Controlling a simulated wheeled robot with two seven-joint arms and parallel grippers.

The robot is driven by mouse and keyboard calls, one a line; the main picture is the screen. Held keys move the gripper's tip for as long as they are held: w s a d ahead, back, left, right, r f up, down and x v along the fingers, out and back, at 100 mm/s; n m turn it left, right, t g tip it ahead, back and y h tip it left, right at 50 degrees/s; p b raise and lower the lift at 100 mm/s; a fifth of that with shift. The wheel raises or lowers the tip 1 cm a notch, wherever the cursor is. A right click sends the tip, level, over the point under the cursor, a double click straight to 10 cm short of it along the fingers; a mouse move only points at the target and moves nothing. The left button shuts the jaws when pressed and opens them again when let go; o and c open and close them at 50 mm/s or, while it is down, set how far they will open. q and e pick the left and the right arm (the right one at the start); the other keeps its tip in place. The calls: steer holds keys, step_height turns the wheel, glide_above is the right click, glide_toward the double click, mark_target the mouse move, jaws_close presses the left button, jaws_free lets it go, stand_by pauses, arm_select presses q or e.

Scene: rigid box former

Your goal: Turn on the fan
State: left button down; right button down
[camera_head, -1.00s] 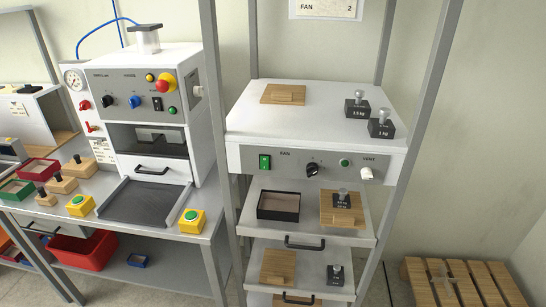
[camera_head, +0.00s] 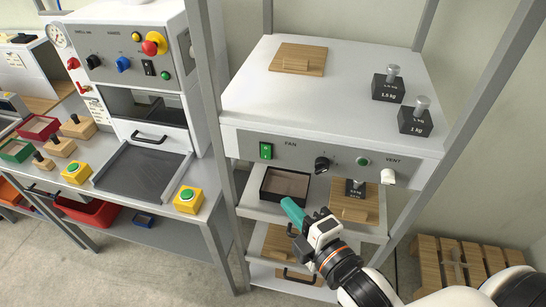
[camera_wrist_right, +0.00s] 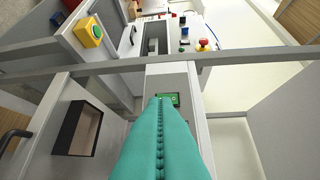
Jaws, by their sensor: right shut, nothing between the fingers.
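The white FAN panel (camera_head: 300,150) sits on the front of a shelf unit. My left gripper is out of view.
A black open box (camera_head: 284,186) and a wooden board (camera_head: 352,203) with a weight are on the shelf below the panel. Two weights (camera_head: 389,86) stand on top. Grey uprights (camera_head: 207,90) flank the unit. A wooden pallet (camera_head: 470,262) is at right.

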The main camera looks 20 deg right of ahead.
steer(key=b, duration=0.5)
glide_toward(261, 157)
steer(key=s+a, duration=0.2)
steer(key=a, duration=0.1)
steer(key=w+p, duration=0.1)
steer(key=w, duration=0.1)
steer(key=w+d+p, duration=0.1)
steer(key=w, duration=0.2)
steer(key=w+d+p, duration=0.1)
steer(key=w+p, duration=0.1)
steer(key=shift+w+f, duration=0.3)
steer(key=shift+w, duration=0.1)
steer(key=shift+a, duration=0.1)
